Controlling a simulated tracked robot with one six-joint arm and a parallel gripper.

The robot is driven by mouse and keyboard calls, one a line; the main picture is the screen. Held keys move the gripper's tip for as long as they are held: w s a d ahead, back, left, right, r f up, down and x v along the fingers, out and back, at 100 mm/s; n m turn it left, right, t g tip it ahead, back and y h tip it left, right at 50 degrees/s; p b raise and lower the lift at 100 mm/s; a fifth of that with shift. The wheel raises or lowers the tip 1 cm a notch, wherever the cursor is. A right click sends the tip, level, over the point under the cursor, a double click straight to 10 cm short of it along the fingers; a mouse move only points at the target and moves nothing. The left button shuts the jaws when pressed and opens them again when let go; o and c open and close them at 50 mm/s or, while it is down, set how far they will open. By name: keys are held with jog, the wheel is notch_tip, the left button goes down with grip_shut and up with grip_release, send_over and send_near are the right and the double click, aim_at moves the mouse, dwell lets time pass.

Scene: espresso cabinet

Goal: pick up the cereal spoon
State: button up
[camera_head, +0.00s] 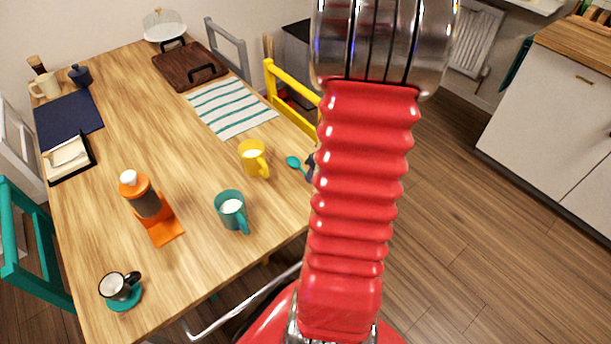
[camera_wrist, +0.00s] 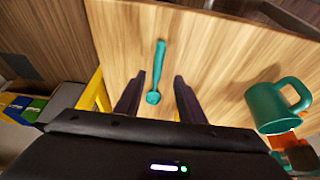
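The cereal spoon (camera_wrist: 157,75) is teal and lies on the wooden table. In the wrist view its bowl points toward me and its handle points away. My gripper (camera_wrist: 156,92) is open, with one dark finger on each side of the spoon. The bowl shows between the fingers; I cannot tell how high the fingers are above the table. In the head view the spoon (camera_head: 295,163) shows near the table's right edge, partly hidden behind my red arm. A small part of my gripper (camera_head: 311,166) shows beside it.
A teal mug (camera_head: 231,210) and a yellow mug (camera_head: 252,159) stand near the spoon. A striped cloth (camera_head: 231,107) lies farther back. An orange grinder-like device (camera_head: 152,208) stands to the left. A yellow chair (camera_head: 291,88) is at the table's right edge. The table's middle is clear.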

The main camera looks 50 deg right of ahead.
jog(key=shift+x, duration=2.55)
jog(key=shift+s+d+f, duration=0.1)
jog(key=shift+d, duration=0.1)
jog(key=shift+c, duration=0.2)
grip_shut()
